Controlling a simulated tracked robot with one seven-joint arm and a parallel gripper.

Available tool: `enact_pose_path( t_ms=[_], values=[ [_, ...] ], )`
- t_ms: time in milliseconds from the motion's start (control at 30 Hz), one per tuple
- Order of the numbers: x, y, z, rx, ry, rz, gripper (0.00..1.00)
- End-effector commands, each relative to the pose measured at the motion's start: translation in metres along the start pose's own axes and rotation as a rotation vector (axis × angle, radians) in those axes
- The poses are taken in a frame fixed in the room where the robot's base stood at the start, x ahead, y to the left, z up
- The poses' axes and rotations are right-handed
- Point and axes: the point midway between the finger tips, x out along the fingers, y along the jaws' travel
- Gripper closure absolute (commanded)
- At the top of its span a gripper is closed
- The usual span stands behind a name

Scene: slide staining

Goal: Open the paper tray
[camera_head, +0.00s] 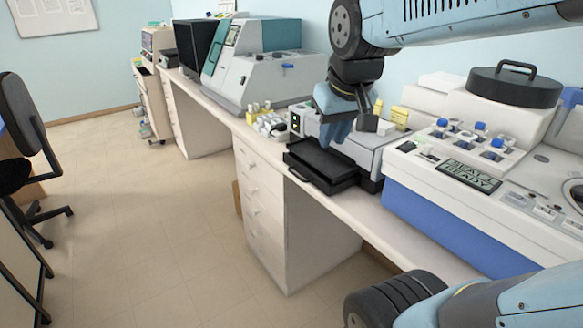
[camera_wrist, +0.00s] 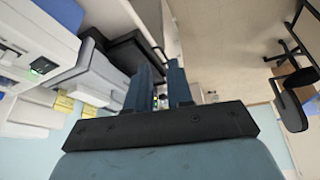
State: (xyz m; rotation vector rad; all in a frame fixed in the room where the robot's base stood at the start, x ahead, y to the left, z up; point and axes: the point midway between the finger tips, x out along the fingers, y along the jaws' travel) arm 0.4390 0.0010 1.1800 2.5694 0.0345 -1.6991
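The black paper tray (camera_head: 318,166) projects from the front of a grey-white printer (camera_head: 362,150) on the counter. In the wrist view, which is turned over, the dark tray (camera_wrist: 128,48) lies beyond and left of my fingers, beside the pale printer body (camera_wrist: 92,78). My gripper (camera_head: 337,132) points down above the tray's left rear part, next to the printer. In the wrist view my gripper (camera_wrist: 159,80) shows two blue fingers with a gap between them and nothing held. I cannot tell whether a finger touches the tray or printer.
Several small bottles (camera_head: 267,122) stand left of the printer. A large white and blue machine (camera_head: 465,180) stands close on the right. A grey and teal analyzer (camera_head: 265,70) is farther back. The floor (camera_head: 150,215) before the drawers is clear; a black chair (camera_head: 25,120) stands left.

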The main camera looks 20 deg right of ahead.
Motion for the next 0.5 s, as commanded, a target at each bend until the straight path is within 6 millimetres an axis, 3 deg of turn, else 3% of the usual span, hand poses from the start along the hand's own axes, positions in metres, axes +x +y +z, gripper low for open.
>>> enact_pose_path(
  t_ms=[267, 500],
  values=[
    [0.039, 0.001, -0.064, -0.096, -0.128, 0.020, 0.79],
    [0.086, -0.003, -0.112, -0.181, -0.233, 0.043, 0.79]
  ],
)
